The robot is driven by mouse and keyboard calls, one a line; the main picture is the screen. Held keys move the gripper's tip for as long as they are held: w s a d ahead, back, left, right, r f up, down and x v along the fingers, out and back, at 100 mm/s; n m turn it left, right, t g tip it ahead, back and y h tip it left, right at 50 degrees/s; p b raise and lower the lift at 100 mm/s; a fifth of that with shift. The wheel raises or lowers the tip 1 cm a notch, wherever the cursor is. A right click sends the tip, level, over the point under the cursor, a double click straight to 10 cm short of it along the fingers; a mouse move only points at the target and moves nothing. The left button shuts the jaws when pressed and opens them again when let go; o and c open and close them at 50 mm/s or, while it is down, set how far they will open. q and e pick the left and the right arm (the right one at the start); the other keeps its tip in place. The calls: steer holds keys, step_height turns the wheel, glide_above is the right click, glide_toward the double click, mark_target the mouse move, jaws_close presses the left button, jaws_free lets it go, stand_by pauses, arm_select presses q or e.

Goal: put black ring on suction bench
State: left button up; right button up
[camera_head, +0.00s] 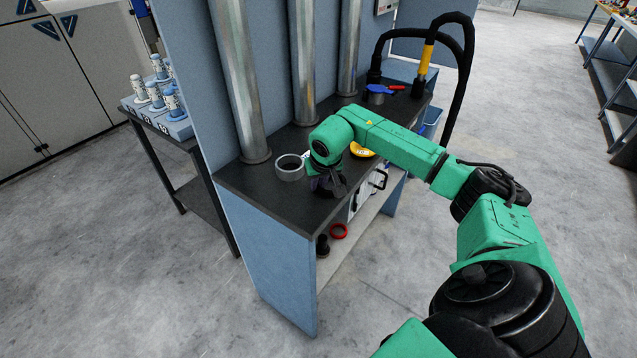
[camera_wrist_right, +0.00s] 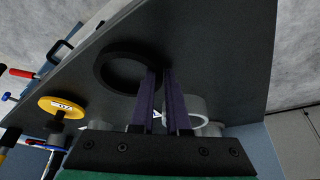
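The black ring (camera_wrist_right: 104,75) shows in the right wrist view against the dark top of the suction bench (camera_wrist_right: 235,60). My right gripper (camera_wrist_right: 162,72) has its two fingers close together with the ring's wall between their tips. I cannot tell whether the ring touches the bench top or is just above it. In the head view my right gripper (camera_head: 328,186) points down at the front edge of the suction bench (camera_head: 262,196), and the black ring is not clearly seen there. My left gripper is not in view.
A grey ring (camera_head: 289,174) stands on the bench left of the gripper, near metal pipes (camera_head: 304,70). A yellow disc (camera_head: 361,151) and a blue and red item (camera_head: 378,92) lie farther right. A red ring (camera_head: 339,231) is on the lower shelf.

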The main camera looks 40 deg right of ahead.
steer(key=shift+o, duration=1.2)
steer(key=shift+r, duration=0.3)
steer(key=b+v, duration=0.1)
steer(key=v, duration=1)
steer(key=shift+s+r, duration=0.2)
steer(key=shift+r, duration=0.1)
